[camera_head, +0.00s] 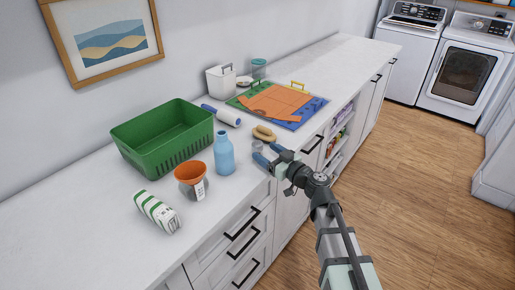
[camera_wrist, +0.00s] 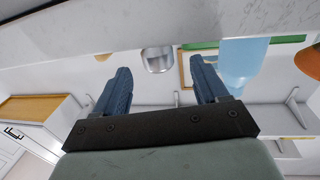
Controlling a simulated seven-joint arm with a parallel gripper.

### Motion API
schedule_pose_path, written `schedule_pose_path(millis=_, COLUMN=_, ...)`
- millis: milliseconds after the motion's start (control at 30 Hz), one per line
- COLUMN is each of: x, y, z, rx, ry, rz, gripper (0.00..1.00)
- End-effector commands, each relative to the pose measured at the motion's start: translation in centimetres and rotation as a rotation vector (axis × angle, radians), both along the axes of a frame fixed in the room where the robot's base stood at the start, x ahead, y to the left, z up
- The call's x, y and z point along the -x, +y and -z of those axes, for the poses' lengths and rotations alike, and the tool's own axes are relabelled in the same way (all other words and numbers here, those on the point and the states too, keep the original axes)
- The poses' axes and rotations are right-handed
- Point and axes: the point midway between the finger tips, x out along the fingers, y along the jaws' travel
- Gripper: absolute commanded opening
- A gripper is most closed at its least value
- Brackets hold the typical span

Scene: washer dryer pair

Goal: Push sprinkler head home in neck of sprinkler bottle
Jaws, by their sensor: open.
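The blue sprinkler bottle (camera_head: 224,157) stands upright near the counter's front edge. Its narrower neck is at the top, too small to judge inside. It also shows, upside down, at the right of the wrist view (camera_wrist: 240,62). A small grey cylindrical piece (camera_head: 257,147), which looks like the sprinkler head, stands on the counter right of the bottle, apart from it. In the wrist view this piece (camera_wrist: 157,60) lies beyond and between my fingertips. My gripper (camera_head: 266,155) is open and empty at the counter edge, its blue fingers pointing toward the grey piece.
A brown-and-yellow brush (camera_head: 264,133) lies just behind the grey piece. A lint roller (camera_head: 221,116) and a colourful mat (camera_head: 310,107) lie further back.

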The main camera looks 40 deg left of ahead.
Motion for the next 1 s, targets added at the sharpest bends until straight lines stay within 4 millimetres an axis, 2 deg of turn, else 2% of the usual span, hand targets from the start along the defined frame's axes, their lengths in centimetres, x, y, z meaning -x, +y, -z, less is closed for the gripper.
schedule_pose_path(millis=233, x=-0.3, y=1.1, z=0.0, rx=0.000, ry=0.000, rz=0.000, gripper=0.73)
schedule_pose_path(millis=600, x=-1.2, y=5.2, z=-0.2, rx=0.001, ry=0.001, rz=0.000, gripper=0.73)
schedule_pose_path(millis=833, x=-1.1, y=5.3, z=-0.2, rx=0.001, ry=0.001, rz=0.000, gripper=0.73)
schedule_pose_path(millis=1000, x=-1.1, y=5.3, z=-0.2, rx=0.001, ry=0.001, rz=0.000, gripper=0.57)
